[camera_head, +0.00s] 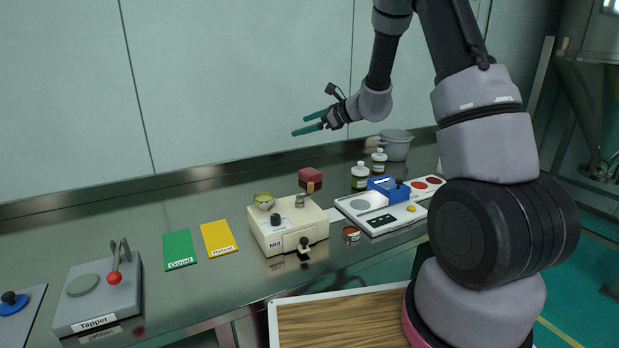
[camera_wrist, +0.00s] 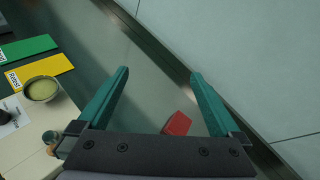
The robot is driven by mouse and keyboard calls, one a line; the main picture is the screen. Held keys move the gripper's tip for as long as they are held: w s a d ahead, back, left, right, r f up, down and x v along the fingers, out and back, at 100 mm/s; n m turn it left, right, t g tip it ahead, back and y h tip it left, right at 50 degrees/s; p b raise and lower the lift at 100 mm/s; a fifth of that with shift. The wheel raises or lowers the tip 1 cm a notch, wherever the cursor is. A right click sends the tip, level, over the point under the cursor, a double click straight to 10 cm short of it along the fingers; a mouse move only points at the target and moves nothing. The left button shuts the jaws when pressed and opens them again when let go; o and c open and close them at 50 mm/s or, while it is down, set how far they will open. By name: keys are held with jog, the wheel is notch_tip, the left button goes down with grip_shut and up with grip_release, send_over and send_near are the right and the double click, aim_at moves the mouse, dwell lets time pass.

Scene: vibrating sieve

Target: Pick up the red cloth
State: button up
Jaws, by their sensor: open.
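A dark red folded cloth (camera_head: 310,179) lies on the metal bench behind the mill, near the wall. In the wrist view the red cloth (camera_wrist: 177,124) shows between my fingers, toward the right finger, partly hidden by the gripper's body. My gripper (camera_head: 302,124) has green fingers and is held well above the bench, above the cloth and apart from it. In the wrist view my gripper (camera_wrist: 160,78) is open with nothing between its fingertips.
The cream mill (camera_head: 285,232) with a bowl (camera_head: 264,200) stands in front of the cloth. Bottles (camera_head: 360,176), a blue box (camera_head: 388,187) on a white panel and a grey pot (camera_head: 396,146) stand to the right. Green (camera_head: 179,249) and yellow (camera_head: 219,238) cards lie left; the bench behind them is clear.

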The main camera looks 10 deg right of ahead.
jog(key=w+d+f+m+t+h, duration=0.1)
jog(key=w+f+m, duration=0.15)
jog(key=f, duration=0.25)
jog(key=w+d+f+m+t, duration=0.1)
jog(key=w+d+f+m, duration=0.15)
jog(key=f, duration=0.25)
jog(key=m+t+h, duration=0.1)
jog(key=m+h, duration=0.2)
send_near(312, 173)
jog(key=x, duration=0.3)
jog(key=shift+s+a+r, duration=0.1)
jog(key=shift+s+a, duration=0.1)
jog(key=shift+a, duration=0.05)
jog(key=shift+t, duration=0.4)
jog(key=x, duration=0.4)
jog(key=shift+w+f, duration=0.25)
jog(key=shift+f, duration=0.1)
jog(key=shift+d+x, duration=0.15)
jog(key=shift+x, duration=1.4)
jog(key=shift+d+x, duration=0.15)
jog(key=shift+x, duration=1.35)
jog(key=shift+f, duration=0.1)
jog(key=c, duration=1.2)
